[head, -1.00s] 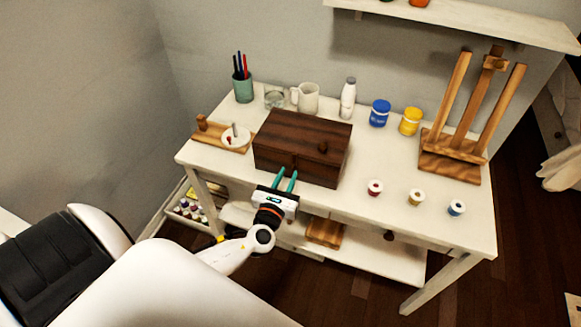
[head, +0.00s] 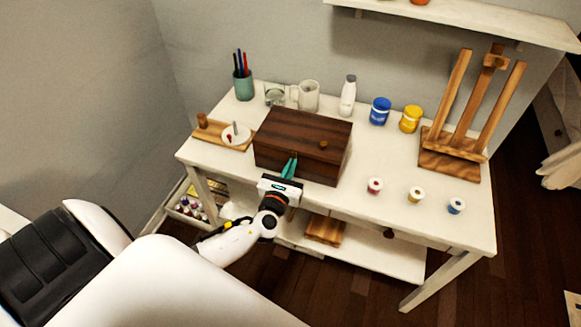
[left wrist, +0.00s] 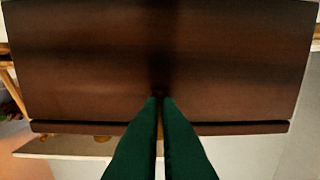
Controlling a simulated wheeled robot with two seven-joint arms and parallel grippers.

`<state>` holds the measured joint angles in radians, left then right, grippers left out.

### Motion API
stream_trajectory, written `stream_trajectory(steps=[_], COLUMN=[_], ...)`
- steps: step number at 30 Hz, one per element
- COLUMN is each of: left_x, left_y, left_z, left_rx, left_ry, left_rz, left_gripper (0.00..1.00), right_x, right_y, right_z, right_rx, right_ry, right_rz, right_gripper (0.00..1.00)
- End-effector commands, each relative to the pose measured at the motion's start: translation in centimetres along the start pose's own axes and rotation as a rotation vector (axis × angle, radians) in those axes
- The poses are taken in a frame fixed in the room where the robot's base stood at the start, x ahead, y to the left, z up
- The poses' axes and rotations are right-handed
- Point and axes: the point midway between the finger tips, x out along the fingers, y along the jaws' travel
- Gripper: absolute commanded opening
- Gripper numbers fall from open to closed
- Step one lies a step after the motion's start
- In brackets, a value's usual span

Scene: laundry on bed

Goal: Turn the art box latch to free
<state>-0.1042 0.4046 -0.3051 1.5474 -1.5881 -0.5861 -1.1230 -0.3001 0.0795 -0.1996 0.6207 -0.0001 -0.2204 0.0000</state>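My left gripper (head: 290,166), with teal fingers, is at the box's front face. Its fingers are drawn close together with a narrow dark gap between the tips. The left wrist view shows the fingertips (left wrist: 160,97) against the brown front (left wrist: 80,65), around a small dark part, seemingly the latch, which they mostly hide. The latch's angle cannot be read. My right gripper is not in view.
The desk (head: 390,165) also holds a palette board (head: 222,134), a pen cup (head: 243,84), a mug (head: 308,96), a white bottle (head: 348,96), blue (head: 380,111) and yellow (head: 411,119) jars, small paint pots (head: 416,195) and an easel (head: 465,120). A lower shelf (head: 370,253) runs beneath.

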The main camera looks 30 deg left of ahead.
Motion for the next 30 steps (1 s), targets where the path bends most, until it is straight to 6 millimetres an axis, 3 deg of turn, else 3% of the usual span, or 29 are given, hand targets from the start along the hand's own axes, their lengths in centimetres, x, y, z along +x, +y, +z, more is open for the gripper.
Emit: stream_trajectory(steps=[11,30], left_x=[0.0,0.0], left_y=[-0.1,-0.2], left_z=[0.2,0.4], left_rx=[-0.144,-0.737], left_ry=[0.003,0.003], left_rz=[0.000,0.000], left_gripper=[0.00,0.00], right_x=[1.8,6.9], right_y=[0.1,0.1], right_z=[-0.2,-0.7], right_rx=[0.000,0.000], right_ry=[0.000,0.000], right_rz=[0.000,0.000], right_gripper=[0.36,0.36])
